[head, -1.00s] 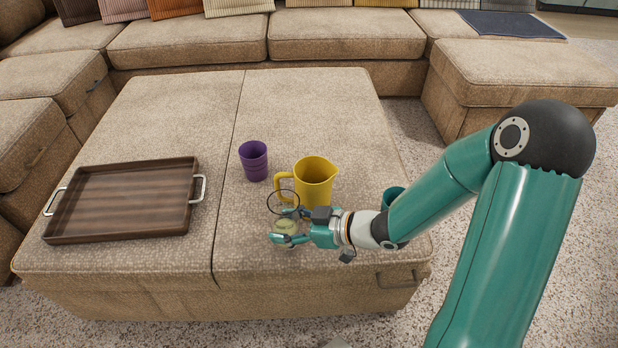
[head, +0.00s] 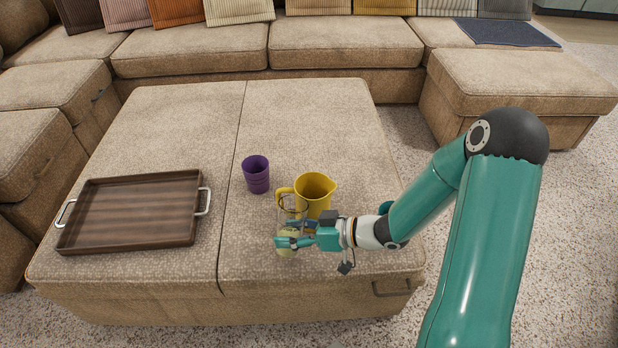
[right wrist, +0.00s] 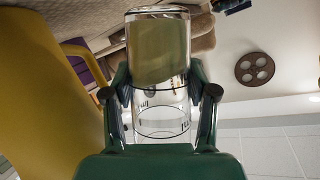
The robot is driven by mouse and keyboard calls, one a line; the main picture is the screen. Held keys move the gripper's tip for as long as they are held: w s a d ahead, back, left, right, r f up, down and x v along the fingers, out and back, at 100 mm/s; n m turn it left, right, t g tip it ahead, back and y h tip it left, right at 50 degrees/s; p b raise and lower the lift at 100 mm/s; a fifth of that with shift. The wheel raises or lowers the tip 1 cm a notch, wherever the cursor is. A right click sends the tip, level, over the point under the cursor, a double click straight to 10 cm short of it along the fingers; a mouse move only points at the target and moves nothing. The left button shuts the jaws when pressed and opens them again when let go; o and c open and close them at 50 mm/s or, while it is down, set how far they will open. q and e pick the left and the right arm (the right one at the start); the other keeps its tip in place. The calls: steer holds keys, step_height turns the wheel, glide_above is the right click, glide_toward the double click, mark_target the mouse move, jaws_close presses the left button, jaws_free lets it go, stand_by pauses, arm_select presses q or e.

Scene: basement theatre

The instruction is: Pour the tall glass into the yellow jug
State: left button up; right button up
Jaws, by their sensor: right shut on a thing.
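The tall glass (head: 289,251) is clear, with pale yellow-green liquid in its lower part. My right gripper (head: 290,241) is shut around it, just in front of the yellow jug's handle side. The glass looks about upright. In the right wrist view the glass (right wrist: 160,50) stands between both fingers (right wrist: 160,98), with the liquid at its base end. The yellow jug (head: 318,190) stands upright on the ottoman, its handle to the left and spout to the right. In the wrist view the jug (right wrist: 35,90) fills the left side, close to the glass. My left gripper is out of view.
A purple cup (head: 256,175) stands left of the jug on the ottoman (head: 180,125). A brown tray (head: 130,212) with metal handles lies empty at left. The ottoman's far part is clear.

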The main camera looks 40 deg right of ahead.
mark_target(279, 209)
steer(key=r+p, duration=0.2)
steer(key=d+r+m+y+p, duration=0.1)
steer(key=r+p, duration=0.1)
steer(key=p, duration=0.1)
steer(key=r+m+p, duration=0.1)
steer(key=r+p, duration=0.1)
steer(key=r, duration=0.1)
steer(key=shift+w+d+y, duration=0.15)
steer(key=shift+w+y, duration=0.15)
steer(key=shift+w, duration=0.05)
step_height(279, 209, down, 3)
steer(key=shift+r+m+y+b, duration=0.2)
steer(key=shift+m+y+b, duration=0.3)
steer(key=shift+m+b, duration=0.5)
steer(key=shift+r+m+p, duration=0.3)
steer(key=shift+r+p, duration=0.1)
steer(key=shift+r, duration=0.2)
steer(key=shift+s+a+r+m+y, duration=0.1)
steer(key=shift+a+r+m+y, duration=0.05)
steer(key=shift+r+m+y, duration=0.25)
steer(key=shift+s+a+r+m+y, duration=0.1)
steer(key=shift+a+r+m+y, duration=0.05)
steer(key=shift+r+m+y, duration=0.3)
steer(key=shift+f+m, duration=0.15)
steer(key=shift+m, duration=0.5)
steer(key=shift+m+t+b, duration=0.3)
steer(key=shift+b, duration=0.05)
steer(key=shift+w+d+r+m+y+p, duration=0.3)
steer(key=shift+d+r+m+p, duration=0.3)
steer(key=shift+p, duration=0.45)
